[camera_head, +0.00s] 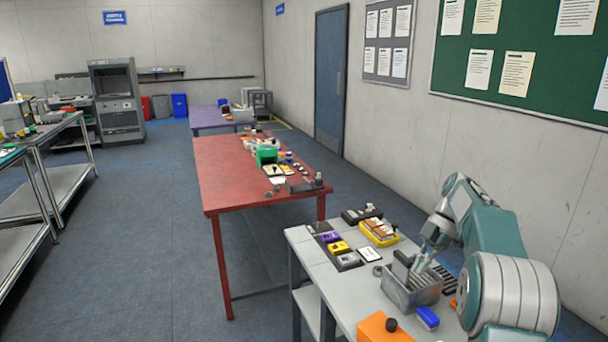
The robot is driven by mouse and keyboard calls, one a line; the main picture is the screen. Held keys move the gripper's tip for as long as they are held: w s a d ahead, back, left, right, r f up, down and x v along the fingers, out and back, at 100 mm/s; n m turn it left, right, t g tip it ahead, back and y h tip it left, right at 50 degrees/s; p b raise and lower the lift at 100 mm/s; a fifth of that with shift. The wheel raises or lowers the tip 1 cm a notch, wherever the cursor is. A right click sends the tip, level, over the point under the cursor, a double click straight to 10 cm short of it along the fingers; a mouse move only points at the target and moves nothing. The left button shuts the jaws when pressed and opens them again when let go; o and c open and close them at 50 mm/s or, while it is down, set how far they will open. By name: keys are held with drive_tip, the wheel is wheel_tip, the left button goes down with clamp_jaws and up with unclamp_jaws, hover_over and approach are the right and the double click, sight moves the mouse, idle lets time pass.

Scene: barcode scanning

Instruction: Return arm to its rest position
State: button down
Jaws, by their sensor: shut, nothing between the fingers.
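My teal and white arm stands at the right, over the near grey table (312,262). It is bent at the elbow, and its forearm slopes down to the left. My gripper (421,262) points down at the grey metal bin (412,297), at or just above its rim. The gripper is small in view; it looks shut, and I see nothing held in it. Whether the fingertips reach inside the bin cannot be told.
An orange box (383,328) and a blue item (428,318) lie in front of the bin. A yellow tray (379,232) and a row of small boxes (339,248) lie behind and left. A red table (225,178) stands beyond. The wall is close at right.

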drive_tip(key=s+a+r+m+t+h, duration=0.4)
drive_tip(key=s+a+r+m, duration=0.5)
drive_tip(key=s+a+m, duration=0.3)
drive_tip(key=s+a+f+m+t+h, duration=0.1)
drive_tip(key=s+f+m+t, duration=0.1)
drive_tip(key=s+m, duration=0.3)
drive_tip(key=s+a+f+m+t+h, duration=0.1)
drive_tip(key=s+f+m, duration=0.3)
drive_tip(key=s, duration=0.9)
drive_tip(key=shift+a+m+t, duration=0.5)
drive_tip(key=shift+t, duration=0.4)
